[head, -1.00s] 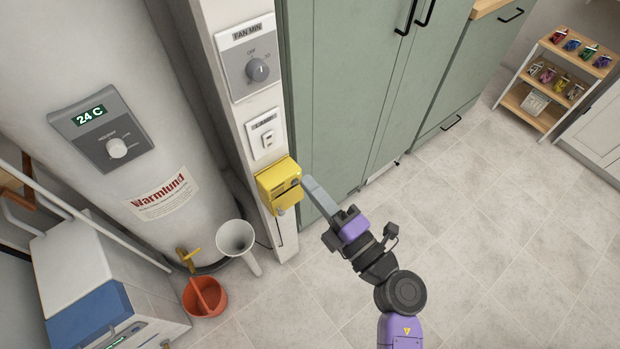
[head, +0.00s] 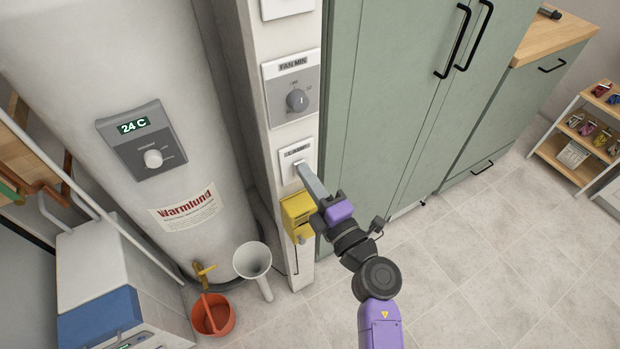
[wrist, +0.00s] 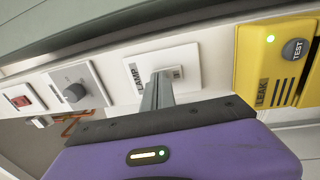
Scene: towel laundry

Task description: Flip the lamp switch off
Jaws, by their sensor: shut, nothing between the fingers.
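The lamp switch (head: 290,153) is a white plate with a lamp label on the narrow white post, below the fan dial and above the yellow box. In the wrist view the lamp switch plate (wrist: 148,67) shows its "LAMP" label, with a small rocker (wrist: 176,73) at its right. My gripper (head: 301,168) is shut and empty, its fingertips at the lower part of the plate. In the wrist view my gripper (wrist: 161,78) reaches the rocker's edge and partly hides it. I cannot tell whether the tips touch the rocker or which way it is set.
A yellow leak box (head: 297,213) with a test button is just below the switch. The fan dial (head: 297,101) is above it. A green cabinet (head: 385,110) stands to the right and a white water heater (head: 120,60) to the left. Open floor lies at the lower right.

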